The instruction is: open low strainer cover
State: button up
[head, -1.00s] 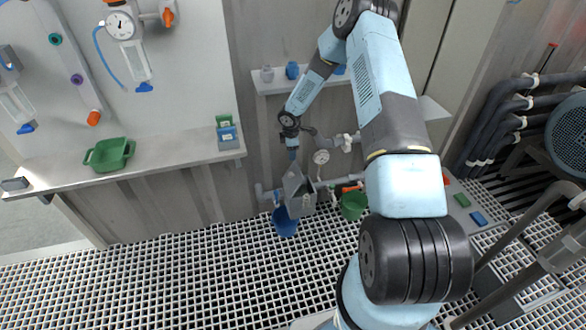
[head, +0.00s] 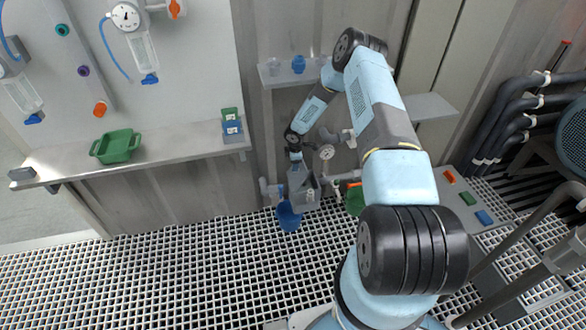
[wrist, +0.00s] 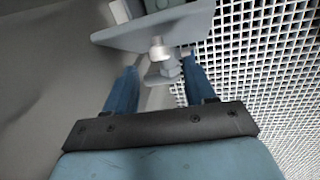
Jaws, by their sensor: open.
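The low strainer is a grey box (head: 305,197) low by the wall, above the grating. Its grey cover (head: 296,177) seems to stand tilted up at the box's left side, with a dark opening beside it; the small size makes this hard to judge. My gripper (head: 295,158) is just above the cover, its tips partly hidden in the head view. In the wrist view my gripper (wrist: 160,84) is open, with its two blue fingers apart. A pale grey knob-like part (wrist: 160,48) under a grey plate (wrist: 150,32) shows beyond and between the fingertips, apparently not gripped.
A blue bucket (head: 288,216) hangs or stands just below the strainer. A green bucket (head: 355,201) is to the right, partly hidden by my arm. Pipes and a gauge (head: 326,152) are close by. A bench with a green tray (head: 117,146) is at left. The grating in front is clear.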

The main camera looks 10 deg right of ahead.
send_over(294, 173)
jog(key=s, duration=0.2)
jog(key=shift+w+a+f, duration=0.1)
jog(key=shift+f, duration=0.95)
jog(key=shift+w+a+f, duration=0.1)
jog(key=shift+f, duration=0.95)
grip_shut()
